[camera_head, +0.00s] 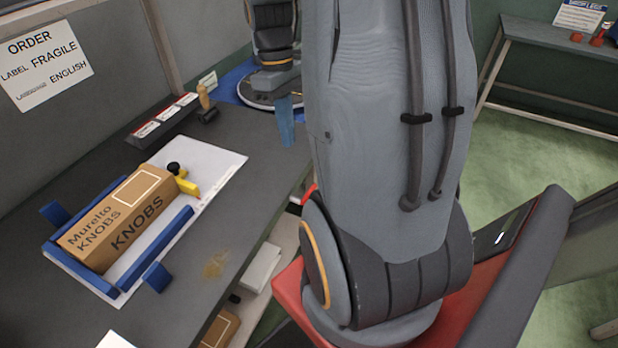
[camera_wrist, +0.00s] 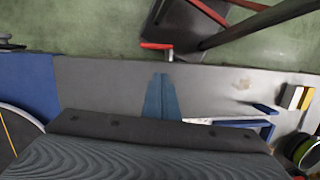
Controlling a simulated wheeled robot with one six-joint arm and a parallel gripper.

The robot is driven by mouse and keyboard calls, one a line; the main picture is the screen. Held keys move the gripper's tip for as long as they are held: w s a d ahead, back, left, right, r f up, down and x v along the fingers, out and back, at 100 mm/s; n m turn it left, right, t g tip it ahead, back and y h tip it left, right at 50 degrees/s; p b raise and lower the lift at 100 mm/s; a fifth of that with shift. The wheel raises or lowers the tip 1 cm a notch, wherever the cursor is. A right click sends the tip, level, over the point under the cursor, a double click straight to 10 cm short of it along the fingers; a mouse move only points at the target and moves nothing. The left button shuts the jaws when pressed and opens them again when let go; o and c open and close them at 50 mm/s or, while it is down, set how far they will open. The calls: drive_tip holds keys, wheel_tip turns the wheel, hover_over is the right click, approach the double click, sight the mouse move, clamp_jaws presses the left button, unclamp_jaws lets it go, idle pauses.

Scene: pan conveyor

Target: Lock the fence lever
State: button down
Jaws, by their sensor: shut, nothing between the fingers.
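My gripper (camera_head: 285,140) points down over the table near its edge in the head view. Its blue fingers are together and empty, and they also show in the wrist view (camera_wrist: 160,77). A red handle (camera_wrist: 155,46) on a short grey post juts out at the table edge, a little beyond the fingertips in the wrist view. A bit of red (camera_head: 308,194) also shows at that edge in the head view, partly behind my arm. The blue fence (camera_head: 160,245) stands around a cardboard box (camera_head: 118,217). A yellow piece (camera_head: 187,187) and a black knob (camera_head: 173,168) sit at the box's far end. I cannot tell which part is the fence lever.
A stamp (camera_head: 206,103) and a dark label rack (camera_head: 163,119) stand along the back of the table (camera_head: 205,190). A blue mat (camera_head: 230,83) lies at the far end. Table between the fence and my gripper is mostly clear. My arm hides much of the middle.

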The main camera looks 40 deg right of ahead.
drive_tip(key=shift+n+g, duration=0.4)
drive_tip(key=shift+n, duration=0.1)
drive_tip(key=d, duration=0.2)
drive_tip(key=s+d, duration=0.1)
drive_tip(key=d, duration=0.1)
drive_tip(key=shift+d, duration=0.1)
drive_tip(key=p+x, duration=0.2)
drive_tip(key=x, duration=1.2)
drive_tip(key=shift+a+p, duration=0.35)
drive_tip(key=shift+d+y, duration=0.1)
drive_tip(key=shift+y, duration=0.2)
